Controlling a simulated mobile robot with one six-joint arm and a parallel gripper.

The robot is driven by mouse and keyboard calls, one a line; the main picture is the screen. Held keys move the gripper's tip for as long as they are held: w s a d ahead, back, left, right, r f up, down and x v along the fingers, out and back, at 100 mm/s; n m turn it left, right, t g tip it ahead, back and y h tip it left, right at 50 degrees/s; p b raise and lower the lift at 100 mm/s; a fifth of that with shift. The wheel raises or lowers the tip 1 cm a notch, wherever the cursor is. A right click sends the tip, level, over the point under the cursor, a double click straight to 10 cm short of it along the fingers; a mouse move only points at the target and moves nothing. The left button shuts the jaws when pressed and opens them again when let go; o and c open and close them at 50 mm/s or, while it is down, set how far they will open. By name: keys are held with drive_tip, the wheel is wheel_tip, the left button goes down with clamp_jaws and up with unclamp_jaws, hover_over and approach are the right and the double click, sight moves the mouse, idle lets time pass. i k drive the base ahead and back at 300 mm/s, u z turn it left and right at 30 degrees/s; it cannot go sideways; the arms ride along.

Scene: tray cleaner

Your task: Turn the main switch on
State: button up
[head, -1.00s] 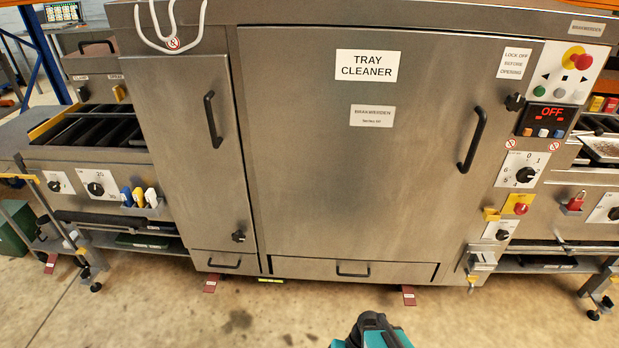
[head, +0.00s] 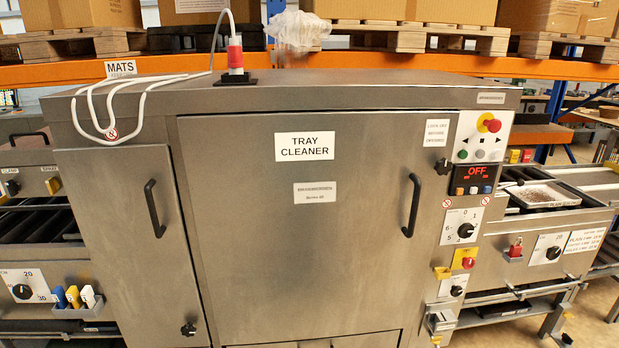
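The tray cleaner (head: 290,220) is a large steel cabinet filling the middle of the head view. On its right-hand panel, low down, a red rotary knob on a yellow plate (head: 467,262) looks like the main switch; its position is too small to read. Above it, a black dial (head: 465,230) sits on a white numbered plate. A display (head: 476,173) above that reads OFF in red. A red mushroom button (head: 493,126) on a yellow disc is near the panel's top. My gripper is not in view.
The cabinet's main door has a black handle (head: 411,206). A red plug with a white cable (head: 235,58) stands on top. Shelves with boxes (head: 455,10) are behind.

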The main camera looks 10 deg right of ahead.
sight(467, 263)
drive_tip(key=z, duration=0.75)
drive_tip(key=k, duration=0.85)
drive_tip(key=z, duration=0.35)
drive_tip(key=i, duration=1)
drive_tip(key=z, duration=0.05)
